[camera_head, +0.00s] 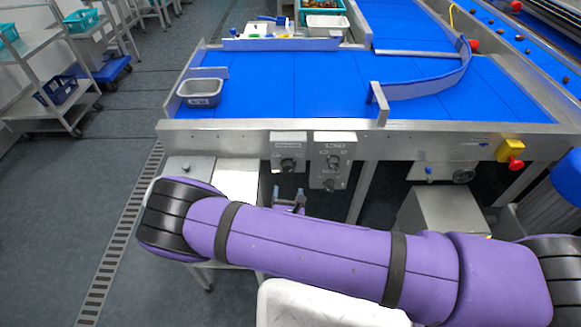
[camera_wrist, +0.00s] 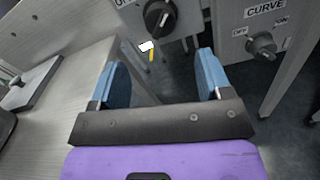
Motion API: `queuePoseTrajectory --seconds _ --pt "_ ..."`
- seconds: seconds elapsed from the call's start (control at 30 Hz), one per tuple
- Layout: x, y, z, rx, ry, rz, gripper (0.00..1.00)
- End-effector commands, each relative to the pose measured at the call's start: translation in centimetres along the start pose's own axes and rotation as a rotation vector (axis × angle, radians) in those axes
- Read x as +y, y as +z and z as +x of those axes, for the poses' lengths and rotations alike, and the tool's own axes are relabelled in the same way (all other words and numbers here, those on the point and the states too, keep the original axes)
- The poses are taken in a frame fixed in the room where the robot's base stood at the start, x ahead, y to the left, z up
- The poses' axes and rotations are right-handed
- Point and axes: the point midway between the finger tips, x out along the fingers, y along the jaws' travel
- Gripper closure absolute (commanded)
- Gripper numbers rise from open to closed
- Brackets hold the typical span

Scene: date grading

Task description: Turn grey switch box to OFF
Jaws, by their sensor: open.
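Two grey switch boxes are mounted side by side on the conveyor's front rail: a smaller left box (camera_head: 288,144) with one knob and a taller right box (camera_head: 333,150) with two knobs. I cannot tell which one the task names. The wrist view shows the left box's black knob (camera_wrist: 158,17) at the top, its label mostly cut off. The right box's lower knob (camera_wrist: 262,44) sits under "CURVE", between OFF at left and ON at right. My gripper (camera_wrist: 159,62) is open and empty, below the left box and touching neither knob. It also shows in the head view (camera_head: 290,198).
The blue conveyor (camera_head: 270,85) lies behind the rail, with a grey tub (camera_head: 200,101) at its left. A metal table (camera_head: 238,180) stands below the rail. A red-and-yellow stop button (camera_head: 511,153) is on the right. Shelf carts (camera_head: 40,65) stand far left. Floor at left is clear.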

Motion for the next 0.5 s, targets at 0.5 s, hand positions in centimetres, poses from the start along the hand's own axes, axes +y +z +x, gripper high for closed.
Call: queuePoseTrajectory --seconds 0.5 --pt "-0.1 0.1 7.7 -0.002 -0.002 0.001 0.29"
